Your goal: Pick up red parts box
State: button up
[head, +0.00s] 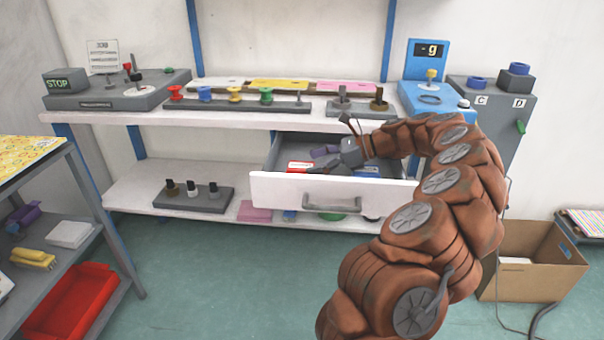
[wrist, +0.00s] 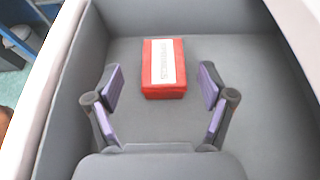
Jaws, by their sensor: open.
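The red parts box (wrist: 163,85) lies on the grey floor of an open drawer, with a white label on its top. In the wrist view it sits just beyond and between my open fingers, apart from both. In the head view the red parts box (head: 299,167) shows at the left inside the drawer (head: 275,190). My gripper (head: 320,160) reaches down into the drawer; in the wrist view my gripper (wrist: 161,88) is open and empty, its purple pads on either side. My arm hides part of the drawer's right side.
The drawer wall (wrist: 62,90) stands close left of my gripper. The shelf top (head: 240,120) with thread spools is just above the drawer. A blue item (head: 368,171) lies at the drawer's right. A cardboard box (head: 530,262) stands on the floor at right.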

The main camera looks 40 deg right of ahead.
aim_at(302, 165)
jog(key=b+x, duration=0.1)
jog(key=x, duration=0.3)
jog(key=shift+w+f, duration=0.1)
jog(key=shift+w, duration=0.05)
jog(key=shift+c, duration=0.4)
jog(key=c, duration=1.2)
